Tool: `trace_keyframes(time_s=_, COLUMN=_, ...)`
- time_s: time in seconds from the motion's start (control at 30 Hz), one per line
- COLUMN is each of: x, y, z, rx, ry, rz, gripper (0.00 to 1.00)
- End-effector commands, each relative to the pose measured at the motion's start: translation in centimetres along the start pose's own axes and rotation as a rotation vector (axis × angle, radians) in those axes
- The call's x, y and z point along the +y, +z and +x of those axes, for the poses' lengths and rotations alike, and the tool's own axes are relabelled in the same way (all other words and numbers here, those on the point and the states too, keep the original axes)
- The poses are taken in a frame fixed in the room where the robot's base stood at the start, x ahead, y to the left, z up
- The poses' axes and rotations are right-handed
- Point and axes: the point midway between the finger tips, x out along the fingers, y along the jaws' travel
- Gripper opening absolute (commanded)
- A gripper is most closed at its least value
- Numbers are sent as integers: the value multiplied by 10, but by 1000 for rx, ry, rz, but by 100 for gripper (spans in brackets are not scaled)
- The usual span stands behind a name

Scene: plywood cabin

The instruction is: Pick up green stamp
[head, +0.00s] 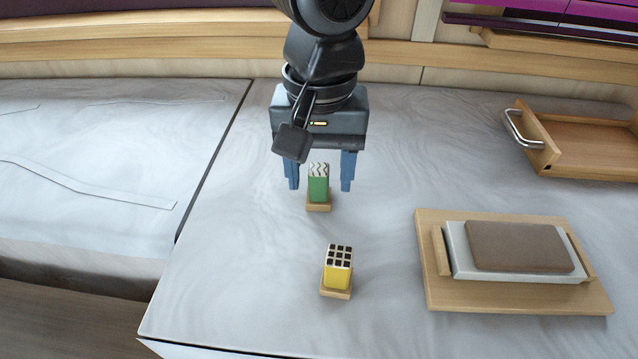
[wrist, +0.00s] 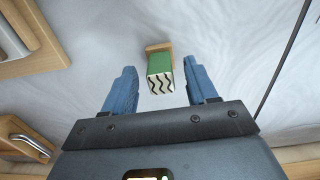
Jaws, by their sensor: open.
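The green stamp (head: 318,190) stands upright on the pale marbled counter, with a wooden base and a white top with dark zigzag lines. My gripper (head: 320,187) is open and points down over it, one blue finger to each side in the head view. In the wrist view the green stamp (wrist: 160,66) shows between and slightly beyond the open fingertips of my gripper (wrist: 162,82), apart from both. I cannot tell the exact height of the fingertips over the counter.
A yellow stamp (head: 338,270) with a black-and-white grid top stands nearer the front. A wooden board (head: 440,296) holding a grey tray with a brown pad (head: 518,246) lies to the right. A wooden tray (head: 590,166) with a metal handle is at the back right. Counter left of the stamps is clear.

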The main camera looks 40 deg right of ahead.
Motion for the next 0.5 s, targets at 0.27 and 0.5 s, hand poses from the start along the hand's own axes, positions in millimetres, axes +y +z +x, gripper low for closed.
trace_keyframes(time_s=0.27, x=-1, y=0, z=15, rx=0, ry=-2, rz=-2, gripper=57)
trace_keyframes(time_s=0.5, x=-1, y=0, z=15, rx=0, ry=-2, rz=-2, gripper=46)
